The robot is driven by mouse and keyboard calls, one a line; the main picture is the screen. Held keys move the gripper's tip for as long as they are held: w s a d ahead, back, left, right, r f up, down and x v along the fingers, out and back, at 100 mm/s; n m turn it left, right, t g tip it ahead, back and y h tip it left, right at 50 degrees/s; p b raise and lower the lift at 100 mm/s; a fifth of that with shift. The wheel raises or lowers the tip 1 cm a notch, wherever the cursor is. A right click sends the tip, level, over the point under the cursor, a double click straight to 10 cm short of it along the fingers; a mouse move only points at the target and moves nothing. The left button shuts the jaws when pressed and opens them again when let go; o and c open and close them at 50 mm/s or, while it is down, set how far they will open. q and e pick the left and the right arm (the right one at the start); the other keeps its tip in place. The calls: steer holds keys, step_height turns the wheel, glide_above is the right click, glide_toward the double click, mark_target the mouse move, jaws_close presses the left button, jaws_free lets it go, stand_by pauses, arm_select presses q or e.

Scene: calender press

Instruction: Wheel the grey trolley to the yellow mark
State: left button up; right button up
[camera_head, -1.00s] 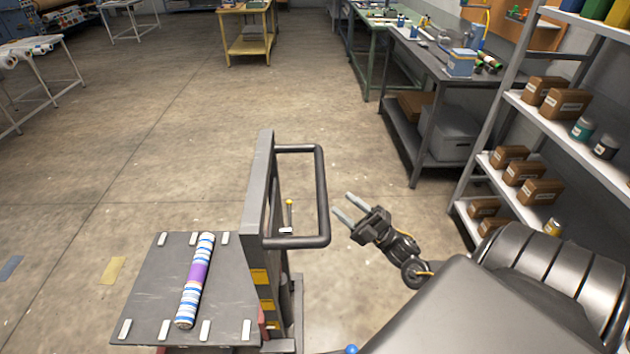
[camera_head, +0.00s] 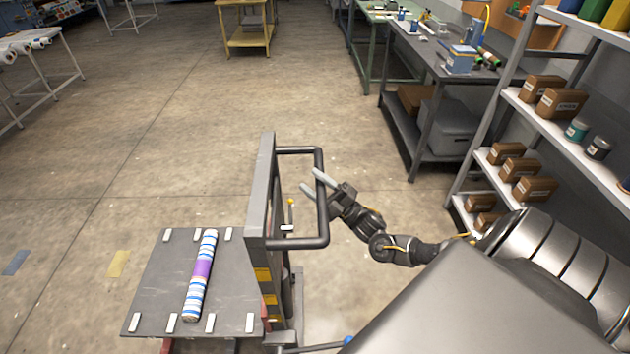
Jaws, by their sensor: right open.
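The grey trolley (camera_head: 160,291) stands at lower centre-left, with a flat deck and an upright frame on its right side. A dark tubular handle (camera_head: 322,226) sticks out from that frame to the right. A striped blue, white and purple roll (camera_head: 201,275) lies on the deck between small white blocks. A yellow mark (camera_head: 118,263) is on the floor left of the trolley. My right gripper (camera_head: 312,182) is open and empty at the handle's outer bar, its two fingers pointing left. I cannot tell whether it touches the bar. My left gripper is out of view.
A blue mark (camera_head: 15,263) lies on the floor at far left. A shelf unit (camera_head: 545,117) with boxes and tins stands at right, near my right arm. A grey workbench (camera_head: 427,53) is behind it. Open floor stretches beyond and left of the trolley.

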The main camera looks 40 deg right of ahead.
steer(key=shift+c, duration=0.5)
jaws_close()
steer(key=shift+w+a, duration=0.1)
steer(key=shift+a, duration=0.05)
